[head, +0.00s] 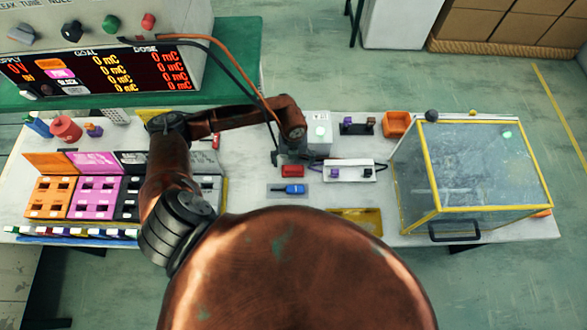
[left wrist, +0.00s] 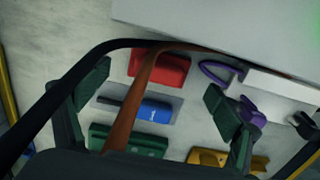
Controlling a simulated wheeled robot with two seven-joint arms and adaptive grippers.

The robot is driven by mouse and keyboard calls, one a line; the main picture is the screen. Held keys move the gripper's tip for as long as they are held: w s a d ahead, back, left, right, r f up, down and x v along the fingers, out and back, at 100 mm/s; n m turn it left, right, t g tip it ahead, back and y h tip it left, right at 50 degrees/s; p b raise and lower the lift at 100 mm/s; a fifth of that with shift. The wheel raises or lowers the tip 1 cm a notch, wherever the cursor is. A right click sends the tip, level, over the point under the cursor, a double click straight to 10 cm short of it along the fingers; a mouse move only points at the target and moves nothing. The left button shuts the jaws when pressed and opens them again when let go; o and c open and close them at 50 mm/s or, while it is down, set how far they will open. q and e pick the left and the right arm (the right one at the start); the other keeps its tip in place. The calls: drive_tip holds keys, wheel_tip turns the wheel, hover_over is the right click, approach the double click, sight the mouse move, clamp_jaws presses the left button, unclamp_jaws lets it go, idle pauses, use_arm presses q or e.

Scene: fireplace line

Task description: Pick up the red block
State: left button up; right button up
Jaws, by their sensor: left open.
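The red block (head: 292,171) lies on the white table, just beyond a small blue tool on a grey pad. In the left wrist view, the red block (left wrist: 172,70) sits at the upper middle, partly covered by a hanging orange cable. My left gripper (head: 288,156) is over the table close to the block. In the left wrist view its two green-padded fingers (left wrist: 157,95) stand wide apart with nothing between them held. The block lies ahead of the fingertips, and I cannot tell the height gap. My right gripper is in neither view.
The blue tool (head: 290,189) lies nearest the block. A white holder with a purple part (head: 350,170) is at its right, a white box (head: 319,130) behind. A yellow-framed glass case (head: 480,165) stands at right; coloured racks (head: 95,195) at left.

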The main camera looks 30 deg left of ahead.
sight(293, 168)
use_arm(q)
drive_tip(key=f, duration=0.3)
drive_tip(key=shift+s+f, duration=0.25)
drive_tip(key=shift+f, duration=0.45)
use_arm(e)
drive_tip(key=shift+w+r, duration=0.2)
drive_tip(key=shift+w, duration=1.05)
use_arm(q)
drive_tip(key=shift+c, duration=0.7)
drive_tip(key=c, duration=1.3)
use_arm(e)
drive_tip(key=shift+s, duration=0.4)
use_arm(q)
drive_tip(key=shift+r, duration=0.15)
